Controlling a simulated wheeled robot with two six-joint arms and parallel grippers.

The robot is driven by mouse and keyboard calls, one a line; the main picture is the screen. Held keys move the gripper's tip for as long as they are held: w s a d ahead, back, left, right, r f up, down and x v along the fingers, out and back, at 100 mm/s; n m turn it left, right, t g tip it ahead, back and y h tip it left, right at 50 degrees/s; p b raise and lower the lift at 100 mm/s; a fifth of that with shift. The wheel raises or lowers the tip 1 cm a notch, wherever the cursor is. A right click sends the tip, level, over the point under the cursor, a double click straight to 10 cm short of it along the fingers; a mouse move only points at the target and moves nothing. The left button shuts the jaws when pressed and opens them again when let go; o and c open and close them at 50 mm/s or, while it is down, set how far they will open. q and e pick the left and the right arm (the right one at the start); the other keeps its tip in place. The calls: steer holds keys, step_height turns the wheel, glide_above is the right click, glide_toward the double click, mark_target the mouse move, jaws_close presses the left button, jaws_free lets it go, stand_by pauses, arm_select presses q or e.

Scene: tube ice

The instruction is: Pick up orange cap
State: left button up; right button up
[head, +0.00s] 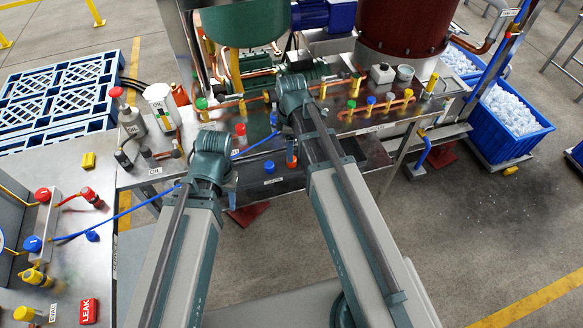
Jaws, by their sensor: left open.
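An orange cap (291,161) shows low at the front of the machine bench, just left of my right arm's link. It is small, and part of it may be hidden by that arm. My left gripper (228,178) is at the far end of my left arm, left of the orange cap and apart from it. It is open and seems empty; its fingers are mostly hidden by the teal joint. My right arm reaches further over the bench, but its gripper is hidden behind its own links.
A blue cap (268,167) and a red cap (240,129) are close by. Several coloured valves stand along copper pipes on the bench (377,148). A thin blue hose (130,215) runs to the left panel. Blue crates of tube ice (507,141) stand right; open floor lies front right.

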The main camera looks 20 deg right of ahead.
arm_select(q)
steer(key=shift+f+b, duration=0.3)
steer(key=shift+f, duration=0.5)
arm_select(e)
steer(key=shift+f, duration=0.75)
steer(key=f+b, duration=0.5)
steer(key=shift+w+d+f, duration=0.15)
steer(key=shift+w, duration=0.15)
arm_select(q)
step_height(320, 180, down, 5)
steer(key=shift+f, duration=0.1)
arm_select(e)
jaws_close()
